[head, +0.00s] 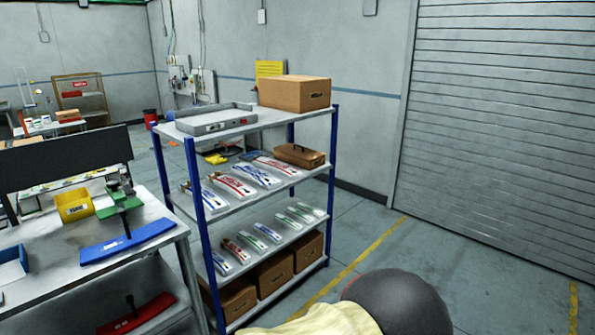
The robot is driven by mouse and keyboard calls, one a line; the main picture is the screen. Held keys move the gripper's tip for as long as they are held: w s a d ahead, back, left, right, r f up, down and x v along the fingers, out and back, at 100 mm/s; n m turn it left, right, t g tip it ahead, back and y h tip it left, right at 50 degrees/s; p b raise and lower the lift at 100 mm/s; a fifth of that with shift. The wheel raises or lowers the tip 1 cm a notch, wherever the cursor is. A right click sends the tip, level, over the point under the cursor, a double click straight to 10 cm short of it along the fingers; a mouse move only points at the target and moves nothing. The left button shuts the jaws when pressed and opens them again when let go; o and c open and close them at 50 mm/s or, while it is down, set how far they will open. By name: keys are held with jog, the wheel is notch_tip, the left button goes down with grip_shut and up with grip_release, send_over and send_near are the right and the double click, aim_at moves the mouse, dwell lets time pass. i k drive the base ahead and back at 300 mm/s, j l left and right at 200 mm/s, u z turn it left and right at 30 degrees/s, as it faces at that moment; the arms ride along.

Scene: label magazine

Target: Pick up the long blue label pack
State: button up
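Long label packs lie in a row on the middle shelf of the rack, white with coloured print. Two show blue print: one at the left end (211,199), partly behind the blue front post, and one further right (257,176). A long red-printed pack (232,186) lies between them, and another red one (277,166) lies to the right. Shorter packs lie on the shelf below, including blue-printed ones (267,233) (220,262). My gripper is not in view.
The rack's top shelf holds a grey tray (215,121) and a cardboard box (294,93). An open brown box (299,155) sits right of the long packs. Cardboard boxes (273,273) fill the bottom shelf. A workbench (155,208) stands close left.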

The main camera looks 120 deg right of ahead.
aim_at(268, 181)
jog(key=l+z, duration=0.1)
jog(key=z, duration=0.35)
jog(key=k+l+z, duration=0.1)
jog(key=z, duration=0.4)
jog(key=l+z, duration=0.25)
jog(key=z, duration=0.2)
jog(key=l+z, duration=0.15)
jog(key=z, duration=0.3)
jog(key=l+z, duration=0.15)
jog(key=z, duration=0.3)
jog(key=i+l+z, duration=0.4)
jog(key=l, duration=0.2)
jog(key=i+l+z, duration=0.35)
jog(key=l, duration=0.15)
jog(key=i+l+z, duration=0.4)
jog(key=i+l, duration=0.55)
